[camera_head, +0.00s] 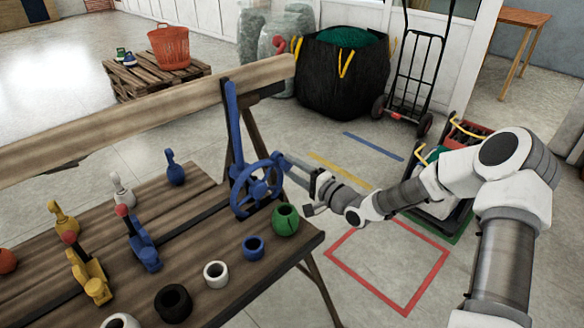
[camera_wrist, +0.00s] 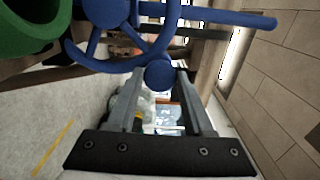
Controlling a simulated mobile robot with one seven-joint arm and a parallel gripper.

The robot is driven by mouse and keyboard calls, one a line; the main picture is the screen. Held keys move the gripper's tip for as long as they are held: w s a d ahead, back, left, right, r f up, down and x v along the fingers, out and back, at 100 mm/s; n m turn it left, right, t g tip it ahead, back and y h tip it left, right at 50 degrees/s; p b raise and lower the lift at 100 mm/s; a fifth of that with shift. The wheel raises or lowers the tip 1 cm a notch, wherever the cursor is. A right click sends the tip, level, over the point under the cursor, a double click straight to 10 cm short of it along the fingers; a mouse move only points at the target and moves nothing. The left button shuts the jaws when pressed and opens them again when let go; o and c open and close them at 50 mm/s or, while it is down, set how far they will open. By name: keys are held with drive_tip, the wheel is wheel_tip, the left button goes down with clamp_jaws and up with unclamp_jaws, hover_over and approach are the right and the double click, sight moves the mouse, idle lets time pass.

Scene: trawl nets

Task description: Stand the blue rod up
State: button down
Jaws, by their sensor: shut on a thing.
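The blue rod (camera_head: 234,122) rises steeply beside a blue handwheel (camera_head: 257,187) at the far right of the bench, close to upright in the head view. It also shows in the wrist view (camera_wrist: 225,17), running to the right along the top edge. My gripper (camera_head: 281,161) reaches in from the right at the wheel's upper rim. In the wrist view its fingers (camera_wrist: 160,77) close on a round blue knob (camera_wrist: 158,75) on the wheel's rim. The rod is apart from the fingers. The rod's lower end is partly hidden by the wheel.
A green ring (camera_head: 286,219) stands just below the wheel, with several other rings along the bench's front edge. Blue, yellow and white levers stand to the left on the wooden bench (camera_head: 200,293). A long wooden beam (camera_head: 130,112) runs behind.

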drive_tip(key=shift+c, duration=1.5)
unclamp_jaws()
drive_tip(key=shift+w, duration=0.1)
drive_tip(key=p+v, duration=0.1)
drive_tip(key=v, duration=1.6)
drive_tip(key=shift+s, duration=0.25)
drive_tip(key=shift+d, duration=0.1)
